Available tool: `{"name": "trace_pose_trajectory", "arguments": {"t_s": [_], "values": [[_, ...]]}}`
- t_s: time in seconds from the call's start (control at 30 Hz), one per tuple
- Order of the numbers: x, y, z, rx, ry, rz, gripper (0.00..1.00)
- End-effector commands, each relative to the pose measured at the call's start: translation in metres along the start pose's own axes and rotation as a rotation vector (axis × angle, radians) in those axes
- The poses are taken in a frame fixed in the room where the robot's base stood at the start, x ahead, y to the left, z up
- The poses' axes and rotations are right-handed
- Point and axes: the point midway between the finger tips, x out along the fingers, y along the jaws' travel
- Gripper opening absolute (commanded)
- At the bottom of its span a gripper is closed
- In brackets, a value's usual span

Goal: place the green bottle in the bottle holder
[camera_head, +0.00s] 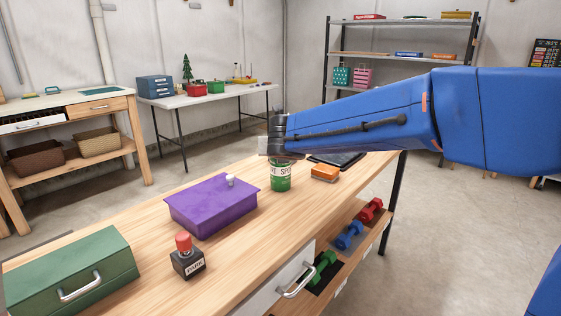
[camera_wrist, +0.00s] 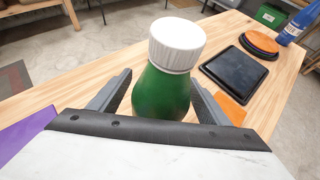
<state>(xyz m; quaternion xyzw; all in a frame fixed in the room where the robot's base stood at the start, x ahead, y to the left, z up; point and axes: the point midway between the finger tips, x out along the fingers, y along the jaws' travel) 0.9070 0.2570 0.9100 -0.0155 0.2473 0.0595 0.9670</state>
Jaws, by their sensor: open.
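The green bottle (camera_head: 281,183) stands upright on the wooden workbench, with a white label band in the head view. In the wrist view the green bottle (camera_wrist: 160,95) shows a ribbed white cap. My gripper (camera_head: 280,155) is at the bottle's upper part and hides its top in the head view. In the wrist view my open gripper (camera_wrist: 160,86) has one finger on each side of the bottle; I cannot tell whether either finger touches it. I cannot make out a bottle holder in either view.
A purple box (camera_head: 212,207), a red-topped stamp (camera_head: 188,262) and a green toolbox (camera_head: 72,272) stand on the workbench (camera_head: 130,230). An orange block (camera_head: 325,173) and a black tray (camera_wrist: 238,68) lie beyond the bottle. Dumbbells (camera_head: 349,236) sit on the lower shelf.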

Motion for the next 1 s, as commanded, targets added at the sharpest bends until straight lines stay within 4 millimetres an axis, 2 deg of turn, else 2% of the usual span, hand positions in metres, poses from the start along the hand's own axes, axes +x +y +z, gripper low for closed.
{"name": "trace_pose_trajectory", "arguments": {"t_s": [0.17, 0.4, 0.47, 0.77, 1.0], "values": [[0.0, 0.0, 0.0, 0.0, -0.001, 0.0, 0.71], [-0.001, 0.0, 0.0, 0.0, 0.0, 0.0, 0.13], [-0.001, 0.0, 0.001, 0.001, -0.002, 0.001, 0.03], [-0.004, 0.0, 0.008, 0.002, -0.003, 0.0, 0.03], [-0.023, 0.0, 0.042, 0.004, -0.006, 0.001, 0.03]]}}
